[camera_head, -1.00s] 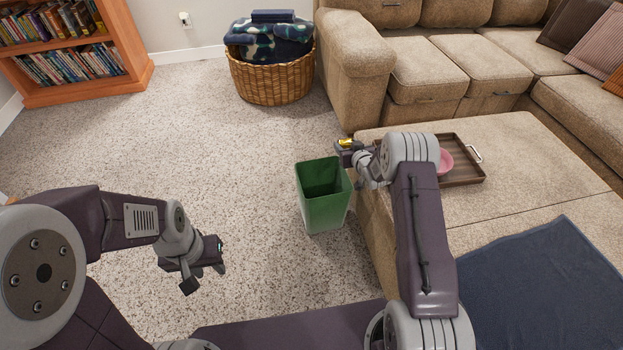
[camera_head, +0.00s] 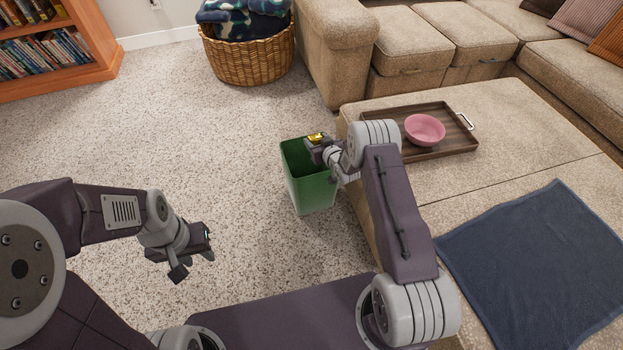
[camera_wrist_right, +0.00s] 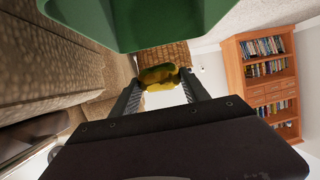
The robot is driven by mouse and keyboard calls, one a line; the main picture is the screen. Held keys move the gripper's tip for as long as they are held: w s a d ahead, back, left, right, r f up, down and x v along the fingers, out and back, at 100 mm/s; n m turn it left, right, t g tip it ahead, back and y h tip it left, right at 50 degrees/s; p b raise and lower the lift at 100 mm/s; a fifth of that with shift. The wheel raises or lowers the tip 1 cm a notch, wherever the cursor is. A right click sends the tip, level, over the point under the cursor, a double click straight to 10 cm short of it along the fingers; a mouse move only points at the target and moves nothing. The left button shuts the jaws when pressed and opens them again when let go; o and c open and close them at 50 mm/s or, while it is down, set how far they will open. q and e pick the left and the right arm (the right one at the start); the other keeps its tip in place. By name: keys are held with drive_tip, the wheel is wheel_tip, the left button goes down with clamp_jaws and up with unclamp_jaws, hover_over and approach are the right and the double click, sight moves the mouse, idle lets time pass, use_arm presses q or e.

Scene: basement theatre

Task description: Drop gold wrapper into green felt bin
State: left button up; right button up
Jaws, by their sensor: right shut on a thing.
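The gold wrapper (camera_head: 316,137) is a small shiny piece at the tip of my right gripper (camera_head: 312,144). In the right wrist view the crumpled gold wrapper (camera_wrist_right: 160,75) sits between the two fingers of the right gripper (camera_wrist_right: 161,84), which is shut on it. The green felt bin (camera_head: 313,194) stands upright on the carpet beside the ottoman. In the head view my right gripper overlaps the bin's right rim and opening. In the right wrist view the bin (camera_wrist_right: 140,22) fills the top. My left gripper (camera_head: 192,262) is over the carpet at the left, its fingers seemingly apart and empty.
The beige ottoman (camera_head: 490,110) holds a wooden tray (camera_head: 385,116) with a pink bowl (camera_head: 425,130), and a dark blue cloth (camera_head: 540,265). A wicker basket (camera_head: 248,60) with blankets stands at the back. A bookshelf (camera_head: 95,55) is at far left. Carpet left of the bin is clear.

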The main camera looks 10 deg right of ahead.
drive_tip(key=shift+f, duration=0.75)
use_arm(q)
drive_tip(key=shift+f, duration=0.6)
use_arm(e)
drive_tip(key=shift+r, duration=0.1)
drive_tip(key=o, duration=1.4)
drive_tip(key=shift+c, duration=0.2)
use_arm(q)
drive_tip(key=shift+r, duration=0.1)
